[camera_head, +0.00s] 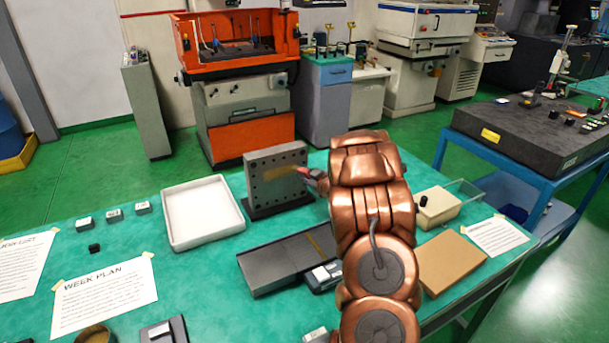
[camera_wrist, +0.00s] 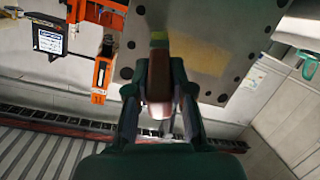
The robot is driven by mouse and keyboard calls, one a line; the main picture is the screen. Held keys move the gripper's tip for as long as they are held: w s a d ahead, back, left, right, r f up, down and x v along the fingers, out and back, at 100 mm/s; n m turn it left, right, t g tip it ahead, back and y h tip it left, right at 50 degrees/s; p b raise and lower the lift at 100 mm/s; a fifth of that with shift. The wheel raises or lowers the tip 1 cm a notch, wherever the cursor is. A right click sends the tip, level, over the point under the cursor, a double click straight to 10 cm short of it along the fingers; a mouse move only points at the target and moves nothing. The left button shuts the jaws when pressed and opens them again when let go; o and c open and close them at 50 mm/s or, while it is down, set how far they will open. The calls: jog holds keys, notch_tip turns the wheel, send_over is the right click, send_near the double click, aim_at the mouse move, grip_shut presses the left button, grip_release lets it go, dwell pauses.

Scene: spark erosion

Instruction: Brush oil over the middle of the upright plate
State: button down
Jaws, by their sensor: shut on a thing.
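The upright plate (camera_head: 262,186) is a dark grey slab with several round holes, standing on a base on the green table. A yellowish-brown wet-looking streak (camera_head: 283,173) crosses its middle; the streak also shows in the wrist view (camera_wrist: 200,55). My gripper (camera_head: 316,181) is just right of the plate's face, partly hidden by my copper arm. In the wrist view my gripper (camera_wrist: 160,108) is shut on the brush (camera_wrist: 160,75), which has a reddish-brown handle and a yellow-green tip. The tip overlaps the plate; I cannot tell whether it touches.
A white tray (camera_head: 178,242) lies left of the plate. A dark grey flat block (camera_head: 272,268) lies in front of it. A round tin (camera_head: 95,335) is at the lower left edge. A tan box (camera_head: 437,207) and a brown board (camera_head: 450,264) lie right of my arm.

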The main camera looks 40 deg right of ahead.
jog(key=shift+s, duration=0.1)
jog(key=shift+a+f+b+v, duration=0.1)
jog(key=shift+f+b+v, duration=0.1)
jog(key=shift+v, duration=0.75)
jog(key=shift+a+f+b+v, duration=0.1)
jog(key=shift+f+b+v, duration=0.15)
jog(key=shift+v, duration=0.7)
jog(key=shift+f+b+v, duration=0.2)
jog(key=shift+v, duration=0.7)
jog(key=shift+s, duration=0.25)
jog(key=s, duration=0.2)
jog(key=shift+s+a, duration=0.35)
jog(key=shift+a, duration=0.05)
jog(key=shift+w+f+b, duration=0.1)
jog(key=shift+b, duration=0.4)
